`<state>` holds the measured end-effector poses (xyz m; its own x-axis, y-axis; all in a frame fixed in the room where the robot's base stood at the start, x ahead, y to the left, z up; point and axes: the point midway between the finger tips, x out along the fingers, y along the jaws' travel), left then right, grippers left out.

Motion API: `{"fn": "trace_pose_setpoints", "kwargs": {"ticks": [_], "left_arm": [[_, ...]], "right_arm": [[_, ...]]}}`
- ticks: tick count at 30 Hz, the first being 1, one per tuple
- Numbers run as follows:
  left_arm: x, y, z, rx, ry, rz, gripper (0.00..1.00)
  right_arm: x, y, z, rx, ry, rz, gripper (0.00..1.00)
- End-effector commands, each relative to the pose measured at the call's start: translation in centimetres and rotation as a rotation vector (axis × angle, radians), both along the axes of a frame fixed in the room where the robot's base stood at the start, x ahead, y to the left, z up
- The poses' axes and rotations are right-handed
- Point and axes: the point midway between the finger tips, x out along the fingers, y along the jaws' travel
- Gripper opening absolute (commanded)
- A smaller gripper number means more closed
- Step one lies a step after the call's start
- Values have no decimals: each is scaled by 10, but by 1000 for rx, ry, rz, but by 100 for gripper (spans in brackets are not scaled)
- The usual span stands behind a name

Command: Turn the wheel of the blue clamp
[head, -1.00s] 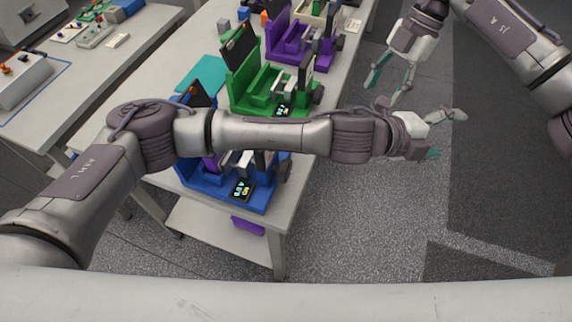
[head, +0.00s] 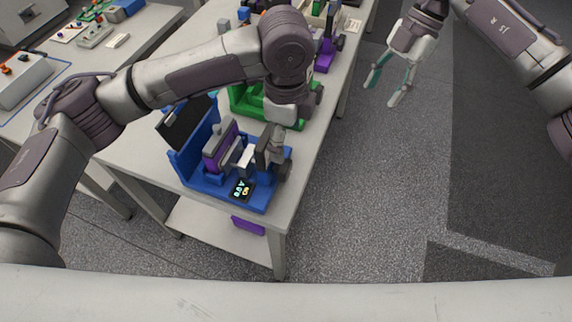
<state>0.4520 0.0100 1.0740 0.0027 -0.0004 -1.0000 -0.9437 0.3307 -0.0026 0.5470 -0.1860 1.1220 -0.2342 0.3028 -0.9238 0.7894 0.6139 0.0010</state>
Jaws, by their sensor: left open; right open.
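The blue clamp (head: 208,182) stands at the near end of the table. It has a dark tilted panel at its left, a purple and grey block inside, and a small display (head: 242,189) at its front. Its dark wheel (head: 285,172) is on the right side, near the table edge. My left gripper (head: 279,148) points down just above and behind the wheel; its fingers are small and partly lost against the clamp's dark upright. I cannot tell whether they touch it. My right gripper (head: 388,86) is open and empty over the floor, right of the table.
A green clamp (head: 245,99) stands right behind the blue one, partly hidden by my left arm. A purple clamp (head: 326,52) is farther back. The table (head: 150,167) is bare left of the blue clamp. Open floor lies to the right.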

Motion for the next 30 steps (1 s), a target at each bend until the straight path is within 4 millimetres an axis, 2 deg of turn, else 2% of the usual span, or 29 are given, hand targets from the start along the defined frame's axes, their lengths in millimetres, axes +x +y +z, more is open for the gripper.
{"fn": "trace_pose_setpoints", "kwargs": {"ticks": [9,15,21,30], "left_arm": [[0,1,-63,2,3,2,82],[0,0,-95,1,2,3,82],[1,0,-109,-1,-2,1,82],[1,-1,-111,-2,-2,1,80]], "right_arm": [[0,0,0,0,0,0,54],[0,0,0,0,0,0,54],[0,0,0,0,0,0,54],[0,0,0,0,0,0,54]]}}
